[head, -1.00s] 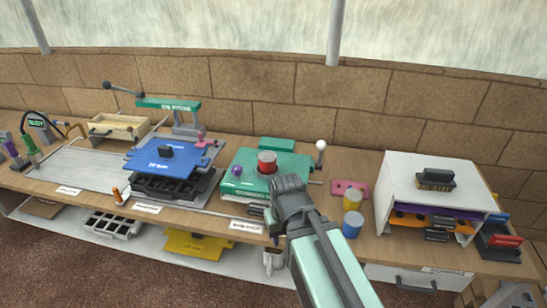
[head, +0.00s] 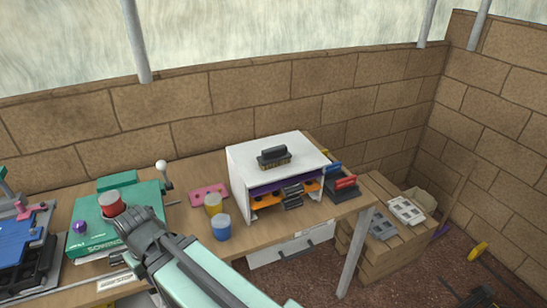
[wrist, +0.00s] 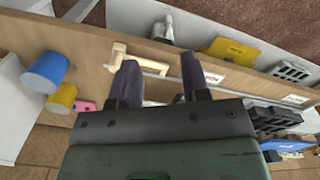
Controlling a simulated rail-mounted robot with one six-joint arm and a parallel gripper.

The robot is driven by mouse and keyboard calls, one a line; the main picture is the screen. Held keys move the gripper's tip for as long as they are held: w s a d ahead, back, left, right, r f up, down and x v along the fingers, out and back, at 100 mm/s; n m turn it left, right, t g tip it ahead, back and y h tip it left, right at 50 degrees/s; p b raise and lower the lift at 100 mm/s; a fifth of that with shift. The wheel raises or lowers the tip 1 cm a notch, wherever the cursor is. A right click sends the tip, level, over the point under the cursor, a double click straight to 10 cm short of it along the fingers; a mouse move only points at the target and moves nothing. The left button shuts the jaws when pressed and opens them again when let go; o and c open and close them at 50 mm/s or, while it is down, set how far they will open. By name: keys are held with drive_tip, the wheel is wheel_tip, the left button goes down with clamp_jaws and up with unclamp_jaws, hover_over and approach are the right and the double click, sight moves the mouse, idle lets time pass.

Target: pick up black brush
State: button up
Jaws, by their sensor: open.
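The black brush (head: 273,156) lies on top of the white open-fronted cabinet (head: 244,177) in the head view. It has a dark handle block and a strip of tan bristles below. My gripper (head: 128,228) is well to the left of the brush, over the bench by the green press. In the wrist view my gripper (wrist: 162,76) shows two dark fingers spread apart with nothing held between them. The brush does not show in the wrist view.
A yellow cup (head: 213,204) and a blue cup (head: 221,228) stand between my gripper and the cabinet. A pink plate (head: 208,195) lies behind them. The green press (head: 88,240) with a red knob is at left. A red-and-black holder (head: 343,188) stands right of the cabinet.

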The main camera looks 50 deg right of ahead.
drive_tip(key=o, duration=1.1)
